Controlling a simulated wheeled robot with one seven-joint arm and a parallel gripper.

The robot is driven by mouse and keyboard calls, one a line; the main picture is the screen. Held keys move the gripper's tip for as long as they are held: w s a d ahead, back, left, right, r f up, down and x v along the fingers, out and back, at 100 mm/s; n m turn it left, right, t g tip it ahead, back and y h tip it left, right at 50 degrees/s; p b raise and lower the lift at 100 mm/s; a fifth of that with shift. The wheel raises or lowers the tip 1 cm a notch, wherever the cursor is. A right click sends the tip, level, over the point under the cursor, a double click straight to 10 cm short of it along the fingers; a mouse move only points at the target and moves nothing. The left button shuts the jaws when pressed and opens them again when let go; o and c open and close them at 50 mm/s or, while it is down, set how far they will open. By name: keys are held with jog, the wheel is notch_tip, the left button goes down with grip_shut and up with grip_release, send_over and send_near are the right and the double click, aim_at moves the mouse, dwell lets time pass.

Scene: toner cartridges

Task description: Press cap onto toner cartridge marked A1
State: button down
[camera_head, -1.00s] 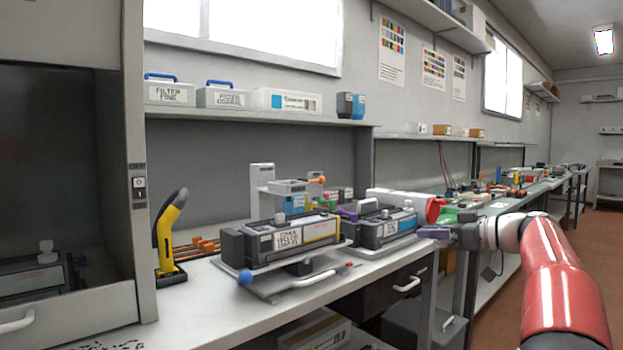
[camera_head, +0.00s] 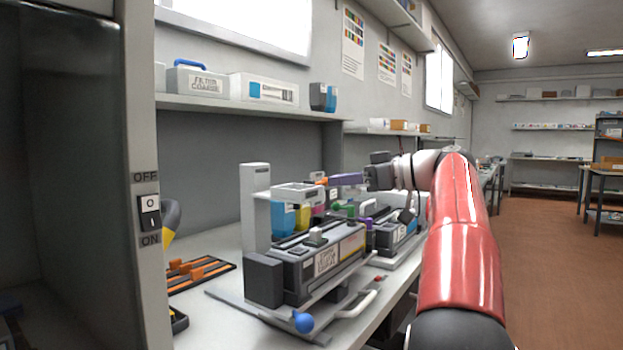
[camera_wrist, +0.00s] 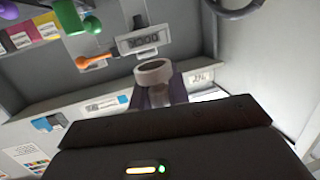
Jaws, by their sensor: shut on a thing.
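My gripper (camera_head: 346,180) has purple fingers and is raised beside the grey stand (camera_head: 256,205), above and behind the cartridges. In the wrist view my gripper (camera_wrist: 157,92) is shut on a pale round cap (camera_wrist: 154,70), its ring-shaped end showing between the fingers. The cap is not clear in the head view. A dark grey toner cartridge (camera_head: 290,272) with a white label and yellow stripe lies in a cradle at the bench front. A second cartridge (camera_head: 388,240) lies behind it to the right. I cannot read an A1 mark on either.
The stand carries coloured bottles (camera_head: 284,215) and an orange knob (camera_head: 322,181); the knob (camera_wrist: 92,62) and a small display (camera_wrist: 140,41) show near the cap. A blue-ended lever (camera_head: 303,322) projects at the front. An orange-slotted rack (camera_head: 200,270) lies left. A wall shelf (camera_head: 240,103) hangs above.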

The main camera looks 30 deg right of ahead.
aim_at(343, 225)
jog(key=shift+w+a, duration=0.1)
jog(key=shift+w, duration=0.05)
jog(key=shift+f+b, duration=0.55)
jog(key=shift+f, duration=0.45)
jog(key=shift+f+b, duration=1)
jog(key=shift+f, duration=0.25)
jog(key=shift+f, duration=0.2)
jog(key=shift+f+b, duration=0.25)
jog(key=shift+b, duration=0.2)
jog(key=shift+f+b, duration=0.6)
jog(key=shift+b, duration=0.2)
jog(key=c, duration=1.3)
grip_release()
jog(key=shift+o, duration=0.2)
